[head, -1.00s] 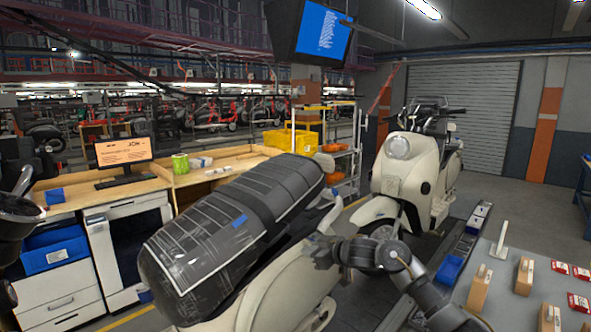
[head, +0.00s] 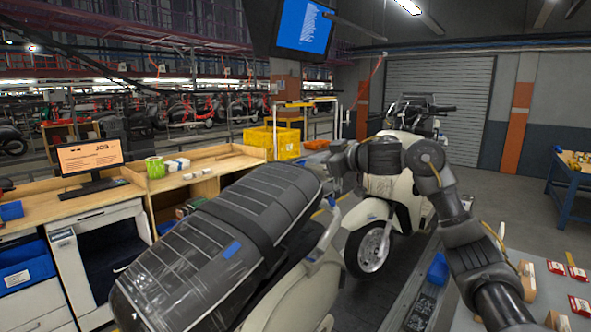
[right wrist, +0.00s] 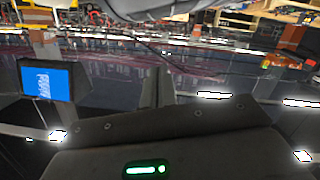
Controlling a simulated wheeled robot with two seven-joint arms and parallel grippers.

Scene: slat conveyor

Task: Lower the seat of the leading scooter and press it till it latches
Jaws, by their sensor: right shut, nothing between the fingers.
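The long black ribbed seat (head: 262,203) of the near cream scooter (head: 295,285) fills the middle of the head view. Clear film and a blue tab cover its near part. The seat stands raised at its far end, with a dark gap between it and the body. My right gripper (head: 335,178) is shut and empty, at seat height just right of the seat's far end. I cannot tell whether it touches the seat. In the right wrist view its fingers (right wrist: 157,88) are together, and a grey curved surface crosses the top edge. My left gripper is out of view.
A second cream scooter (head: 378,205) faces me behind my right arm. A wooden workbench (head: 195,180) with a monitor stands left. A grey table (head: 530,262) with small boxes lies right. A yellow crate (head: 272,142) stands behind the seat. A screen (head: 303,25) hangs overhead.

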